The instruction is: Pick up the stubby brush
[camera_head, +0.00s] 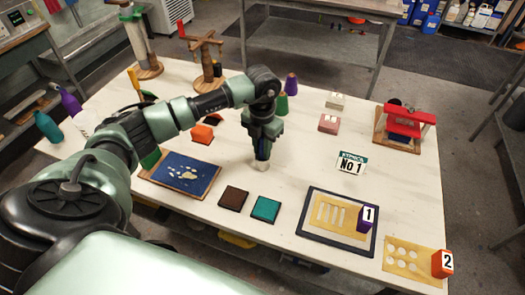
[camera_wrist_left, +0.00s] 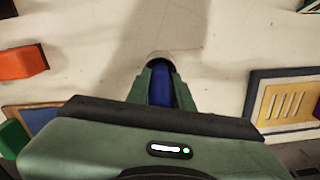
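My left gripper (camera_head: 263,143) points down over the middle of the white table. Its green fingers are closed around the stubby brush (camera_head: 261,164), whose pale tip shows below them. In the left wrist view the gripper (camera_wrist_left: 160,76) has one finger on each side of the brush's blue handle (camera_wrist_left: 160,92), and the rounded greyish end sticks out past the fingertips. I cannot tell whether the brush tip touches the table. My right gripper is not in view.
The blue panel (camera_head: 204,176), brown pad (camera_head: 233,198) and teal pad (camera_head: 265,208) lie nearer. Stencils marked 1 (camera_head: 310,215) and 2 (camera_head: 398,258) are at front right. A sign (camera_head: 351,163), a pink block (camera_head: 329,123) and a red press (camera_head: 405,118) stand right. Cones (camera_head: 291,84) stand behind.

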